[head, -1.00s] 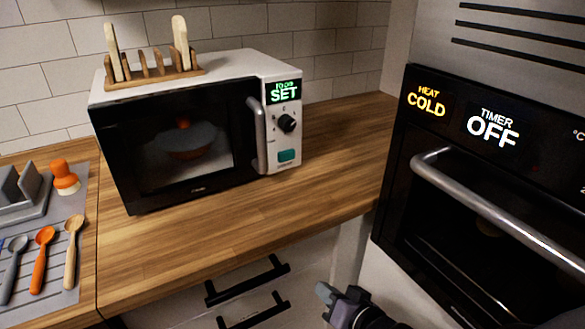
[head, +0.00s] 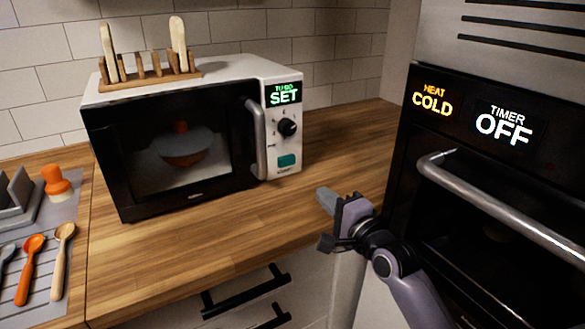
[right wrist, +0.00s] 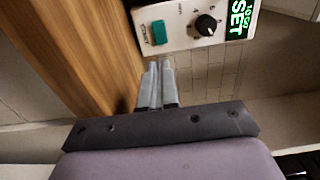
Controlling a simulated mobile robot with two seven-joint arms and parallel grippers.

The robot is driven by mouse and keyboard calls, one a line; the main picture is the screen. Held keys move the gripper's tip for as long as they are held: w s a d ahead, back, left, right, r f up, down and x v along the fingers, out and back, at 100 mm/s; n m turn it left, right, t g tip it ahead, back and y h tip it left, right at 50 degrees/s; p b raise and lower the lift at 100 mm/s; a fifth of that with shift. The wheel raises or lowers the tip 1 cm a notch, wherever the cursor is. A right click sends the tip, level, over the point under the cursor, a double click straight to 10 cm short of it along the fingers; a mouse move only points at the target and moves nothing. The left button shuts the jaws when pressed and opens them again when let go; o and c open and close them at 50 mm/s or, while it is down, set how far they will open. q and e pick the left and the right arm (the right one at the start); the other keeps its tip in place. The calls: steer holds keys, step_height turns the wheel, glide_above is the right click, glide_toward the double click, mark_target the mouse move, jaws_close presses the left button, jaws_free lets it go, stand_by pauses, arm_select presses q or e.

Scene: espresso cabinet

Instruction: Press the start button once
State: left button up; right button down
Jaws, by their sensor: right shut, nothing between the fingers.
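The start button is a teal rectangle (head: 287,160) low on the control panel of the white and black microwave (head: 270,185). It also shows in the right wrist view (right wrist: 159,32), just beyond my fingertips. My right gripper (head: 325,195) is shut and empty, over the counter in front and to the right of the microwave, apart from the button. Its closed fingers show in the right wrist view (right wrist: 159,75). Above the button are a black dial (head: 287,127) and a green display reading "SET" (head: 284,94). The microwave door is closed, with a dish inside. My left gripper is not in view.
A black oven (head: 440,170) with a long steel handle (head: 500,205) stands close on the right of my right arm. A wooden rack (head: 150,80) sits on the microwave. Several spoons lie on a grey mat at left. The counter (head: 210,230) before the microwave is clear.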

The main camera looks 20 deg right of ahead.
mark_target(287, 162)
steer(key=w, duration=0.9)
steer(key=w+a, duration=0.1)
steer(key=w, duration=0.4)
stand_by(0.4)
